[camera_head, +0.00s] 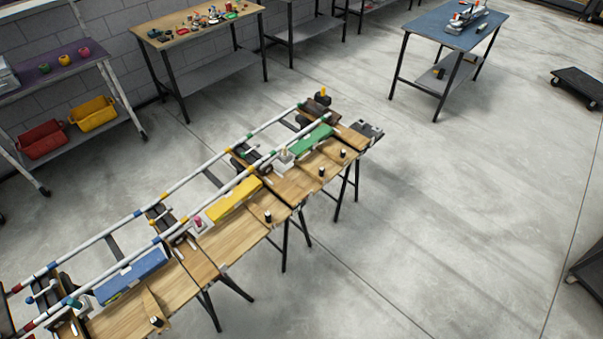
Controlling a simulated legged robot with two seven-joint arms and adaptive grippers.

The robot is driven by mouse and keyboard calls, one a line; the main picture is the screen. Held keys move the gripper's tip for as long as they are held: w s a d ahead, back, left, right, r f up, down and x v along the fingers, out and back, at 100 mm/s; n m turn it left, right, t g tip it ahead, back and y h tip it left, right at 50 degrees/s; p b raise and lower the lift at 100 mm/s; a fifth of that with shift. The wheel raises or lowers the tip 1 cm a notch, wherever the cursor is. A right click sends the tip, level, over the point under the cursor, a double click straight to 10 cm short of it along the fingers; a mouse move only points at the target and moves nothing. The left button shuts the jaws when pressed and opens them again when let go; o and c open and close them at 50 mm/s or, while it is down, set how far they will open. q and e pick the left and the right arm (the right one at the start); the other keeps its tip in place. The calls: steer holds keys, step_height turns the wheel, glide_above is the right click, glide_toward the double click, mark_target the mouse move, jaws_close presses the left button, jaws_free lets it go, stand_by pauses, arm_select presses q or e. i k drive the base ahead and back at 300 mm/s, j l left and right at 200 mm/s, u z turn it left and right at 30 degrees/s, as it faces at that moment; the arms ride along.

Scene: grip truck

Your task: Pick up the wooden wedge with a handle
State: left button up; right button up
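A long wooden workbench (172,293) runs from the lower left to the middle of the view. A thin, light wooden piece (152,305) lies at its near end beside a small black peg or knob (156,321). It may be the wedge, but I cannot make out a handle on it. Similar black knobs (268,216) stand along the bench's right edge. Neither of my grippers shows in this view.
White rails with coloured bands (110,230) run along the bench, with blue (132,275), yellow (234,198) and green (311,139) blocks beside them. A shelf with red (42,139) and yellow bins (93,114) stands left.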

mark_target(318, 175)
steer(key=i+l+u, duration=0.1)
steer(key=u, duration=0.35)
steer(key=i+l+u, duration=0.1)
steer(key=u, duration=0.4)
steer(key=l+u, duration=0.3)
steer(key=u, duration=0.15)
steer(key=l+u, duration=0.2)
steer(key=u, duration=0.3)
